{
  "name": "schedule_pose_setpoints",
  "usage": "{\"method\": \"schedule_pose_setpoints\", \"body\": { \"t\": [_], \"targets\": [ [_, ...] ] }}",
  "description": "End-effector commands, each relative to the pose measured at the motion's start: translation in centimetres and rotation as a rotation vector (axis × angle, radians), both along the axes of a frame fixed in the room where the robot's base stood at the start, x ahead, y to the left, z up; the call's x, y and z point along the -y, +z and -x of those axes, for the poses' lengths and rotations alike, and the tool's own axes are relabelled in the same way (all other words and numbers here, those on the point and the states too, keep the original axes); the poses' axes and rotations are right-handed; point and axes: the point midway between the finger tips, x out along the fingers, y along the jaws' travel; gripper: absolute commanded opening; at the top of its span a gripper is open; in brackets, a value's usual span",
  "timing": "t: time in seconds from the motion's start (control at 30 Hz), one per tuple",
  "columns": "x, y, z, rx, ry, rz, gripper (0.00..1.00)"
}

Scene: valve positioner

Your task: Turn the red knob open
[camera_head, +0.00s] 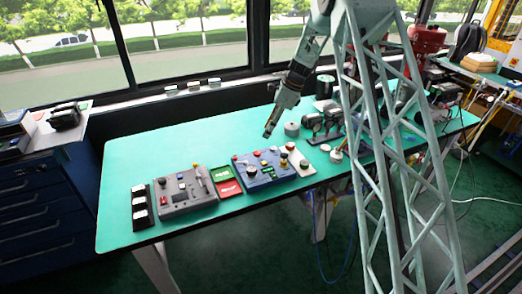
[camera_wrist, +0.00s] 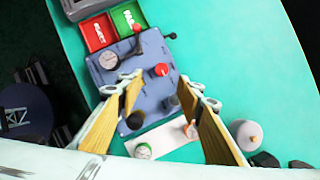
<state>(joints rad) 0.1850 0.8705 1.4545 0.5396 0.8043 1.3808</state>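The red knob (camera_wrist: 161,69) stands on the blue panel (camera_wrist: 140,85) in the wrist view. It shows just beyond and between my fingertips. The blue panel also shows in the head view (camera_head: 268,176), where the knob is too small to make out surely. My gripper (camera_wrist: 158,84) is open, with a wide gap between its two tan-padded fingers and nothing held. In the head view my gripper (camera_head: 268,133) points down above the far side of the panel, apart from it. I cannot tell which way the knob is set.
A grey panel (camera_head: 186,191) stands farther left on the green table (camera_head: 130,160).

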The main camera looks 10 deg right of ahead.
Motion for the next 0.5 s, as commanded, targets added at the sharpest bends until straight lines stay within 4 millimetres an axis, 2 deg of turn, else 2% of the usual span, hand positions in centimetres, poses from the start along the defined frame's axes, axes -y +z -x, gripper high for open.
{"method": "schedule_pose_setpoints", "body": {
  "t": [0.17,0.5],
  "targets": [
    [0.17,-0.98,-0.49,-0.009,-0.023,-0.008,0.34],
    [0.18,-1.09,-0.52,-0.01,-0.025,-0.009,0.34]
  ]
}}
